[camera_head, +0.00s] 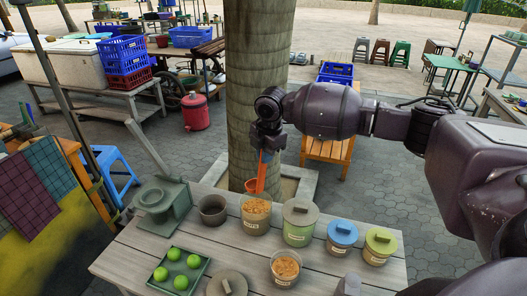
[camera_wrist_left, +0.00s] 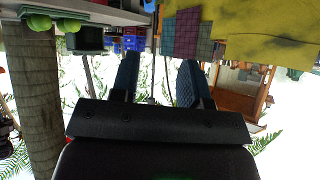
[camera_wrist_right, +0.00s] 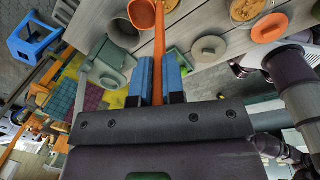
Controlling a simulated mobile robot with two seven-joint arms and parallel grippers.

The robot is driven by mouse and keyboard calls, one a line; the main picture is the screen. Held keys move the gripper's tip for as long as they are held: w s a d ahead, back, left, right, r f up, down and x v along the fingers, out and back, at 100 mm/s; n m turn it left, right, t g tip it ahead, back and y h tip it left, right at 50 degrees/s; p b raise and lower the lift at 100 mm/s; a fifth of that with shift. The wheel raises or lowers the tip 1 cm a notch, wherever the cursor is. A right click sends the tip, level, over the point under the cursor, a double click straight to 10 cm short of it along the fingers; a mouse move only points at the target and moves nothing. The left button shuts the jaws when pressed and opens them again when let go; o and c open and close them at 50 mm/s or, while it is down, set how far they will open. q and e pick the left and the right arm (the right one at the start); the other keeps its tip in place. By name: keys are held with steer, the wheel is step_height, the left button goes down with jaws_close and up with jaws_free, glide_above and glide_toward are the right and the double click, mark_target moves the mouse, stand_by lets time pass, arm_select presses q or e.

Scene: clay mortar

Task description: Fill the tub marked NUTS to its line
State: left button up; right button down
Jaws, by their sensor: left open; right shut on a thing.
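My right gripper (camera_head: 266,154) is shut on the handle of an orange scoop (camera_head: 261,177), which hangs down at the back edge of the table, just behind an open tub (camera_head: 256,216) with orange-brown contents. The scoop also shows in the right wrist view (camera_wrist_right: 159,45); its cup looks empty there, beside a grey bowl (camera_wrist_right: 122,33). A second open tub (camera_head: 285,270) with similar contents stands nearer. The tub labels are too small to read, so I cannot tell which says NUTS. My left gripper (camera_wrist_left: 156,80) is open and empty, away from the table top.
Closed tubs with green (camera_head: 299,222), blue (camera_head: 341,238) and yellow-green (camera_head: 379,246) lids stand to the right. A tray (camera_head: 203,272) of green fruit, a loose grey lid (camera_head: 227,284) and a grey-green stand (camera_head: 162,206) are left. A trunk (camera_head: 258,80) rises behind the table.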

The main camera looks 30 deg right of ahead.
mark_target(265, 170)
steer(key=shift+f+b, duration=0.65)
steer(key=shift+f, duration=0.45)
step_height(265, 170, down, 3)
steer(key=b, duration=0.3)
steer(key=shift+r, duration=0.2)
steer(key=shift+f, duration=0.6)
arm_select(q)
steer(key=shift+w+d+f+b, duration=0.1)
steer(key=shift+w+f+b, duration=0.2)
steer(key=shift+f, duration=0.45)
steer(key=shift+w+f+b, duration=0.1)
steer(key=shift+w+f, duration=0.25)
steer(key=shift+f, duration=0.4)
arm_select(e)
steer(key=shift+f, duration=2.7)
arm_select(q)
steer(key=shift+s, duration=0.1)
steer(key=shift+r, duration=0.15)
arm_select(e)
steer(key=shift+r, duration=0.1)
